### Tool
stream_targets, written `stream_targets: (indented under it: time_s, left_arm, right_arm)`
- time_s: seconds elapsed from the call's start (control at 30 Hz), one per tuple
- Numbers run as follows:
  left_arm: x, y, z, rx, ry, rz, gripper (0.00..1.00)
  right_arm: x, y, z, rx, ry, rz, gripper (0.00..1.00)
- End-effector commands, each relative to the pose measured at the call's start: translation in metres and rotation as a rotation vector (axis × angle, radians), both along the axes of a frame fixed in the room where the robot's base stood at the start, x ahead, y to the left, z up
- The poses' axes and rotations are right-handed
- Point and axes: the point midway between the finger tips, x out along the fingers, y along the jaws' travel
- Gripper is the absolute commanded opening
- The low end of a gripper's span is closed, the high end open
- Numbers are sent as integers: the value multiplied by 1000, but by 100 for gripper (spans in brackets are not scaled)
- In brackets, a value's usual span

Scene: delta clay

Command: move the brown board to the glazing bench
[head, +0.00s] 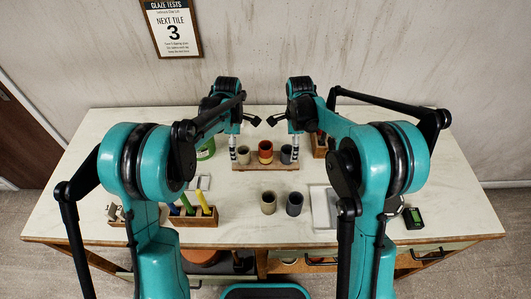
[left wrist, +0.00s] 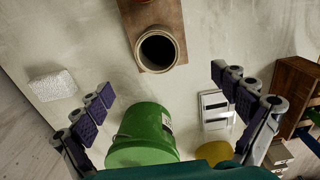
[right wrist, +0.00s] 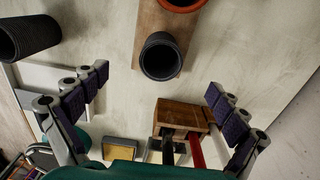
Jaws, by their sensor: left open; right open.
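The brown board (head: 265,167) lies on the pale worktop with three cups in a row on it: beige (head: 243,157), orange-red (head: 265,150) and dark grey (head: 286,155). My left gripper (head: 233,150) is open above its left end. In the left wrist view the board (left wrist: 176,22) end and beige cup (left wrist: 160,48) lie beyond the spread fingers. My right gripper (head: 295,149) is open above its right end. In the right wrist view the board (right wrist: 147,28) and dark cup (right wrist: 160,56) show beyond its fingers. No bench labelled for glazing is seen.
A green bucket (left wrist: 142,135) is at left, a wooden tool box (right wrist: 180,114) at right. A tool holder (head: 194,217) and white tray (head: 323,207) flank the front area.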

Motion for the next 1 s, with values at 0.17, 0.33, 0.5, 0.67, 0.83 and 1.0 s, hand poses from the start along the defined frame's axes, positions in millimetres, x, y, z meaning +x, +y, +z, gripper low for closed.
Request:
stream_targets:
  time_s: [0.17,0.33,0.5,0.67,0.83,1.0]
  left_arm:
    - [0,0,0,0,1,0,97]
    - [0,0,-2,0,0,0,97]
    - [0,0,-18,0,0,0,97]
    - [0,0,-44,0,0,0,97]
    - [0,0,-66,0,0,-1,97]
    - [0,0,-77,0,0,-1,97]
  right_arm:
    - [0,0,0,0,1,0,97]
    - [0,0,-2,0,0,0,97]
    - [0,0,-18,0,0,0,97]
    - [0,0,-44,0,0,0,97]
    - [0,0,-66,0,0,0,97]
    - [0,0,-77,0,0,0,97]
